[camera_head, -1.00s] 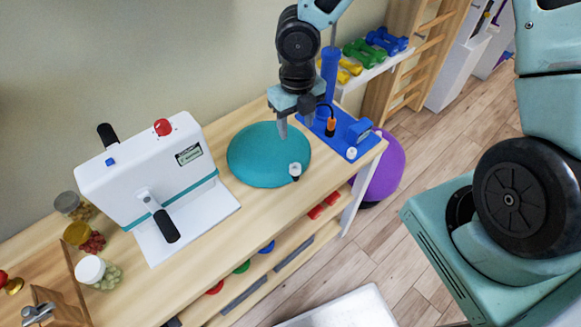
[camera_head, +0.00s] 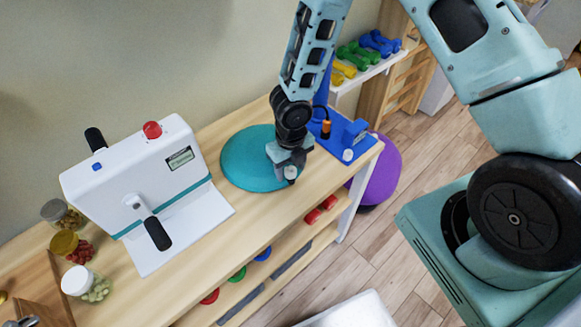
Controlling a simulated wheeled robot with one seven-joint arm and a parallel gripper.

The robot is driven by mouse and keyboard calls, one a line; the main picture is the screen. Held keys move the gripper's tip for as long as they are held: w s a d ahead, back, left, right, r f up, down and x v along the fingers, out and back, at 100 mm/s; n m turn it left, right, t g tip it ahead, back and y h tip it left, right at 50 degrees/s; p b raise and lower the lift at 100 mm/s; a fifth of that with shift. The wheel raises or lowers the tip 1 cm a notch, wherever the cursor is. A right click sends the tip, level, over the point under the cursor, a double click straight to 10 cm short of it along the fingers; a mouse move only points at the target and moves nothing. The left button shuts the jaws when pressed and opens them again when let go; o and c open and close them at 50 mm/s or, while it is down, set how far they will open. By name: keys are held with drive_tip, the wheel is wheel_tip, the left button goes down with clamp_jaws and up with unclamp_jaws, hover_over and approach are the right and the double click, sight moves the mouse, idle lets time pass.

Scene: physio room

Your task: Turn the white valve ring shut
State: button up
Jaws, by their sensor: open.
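The teal air cushion (camera_head: 246,158) lies on the wooden bench top. A small white valve ring (camera_head: 291,173) sits at its right front edge. My gripper (camera_head: 287,168) points down right at the ring, with its fingers beside it and partly hiding it. The jaws are open. I cannot tell whether a finger touches the ring.
A white hand-crank machine (camera_head: 140,170) with a red knob stands to the left, with several lidded jars (camera_head: 85,281) beyond it. A blue pump (camera_head: 345,138) stands behind the gripper at the right. A purple ball (camera_head: 380,180) is on the floor.

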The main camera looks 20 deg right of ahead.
drive_tip(key=c, duration=1)
drive_tip(key=m+b, duration=0.1)
drive_tip(key=m, duration=0.2)
drive_tip(key=shift+m, duration=0.4)
drive_tip(key=shift+m+b, duration=0.45)
drive_tip(key=shift+m, duration=1.45)
drive_tip(key=shift+s, duration=0.1)
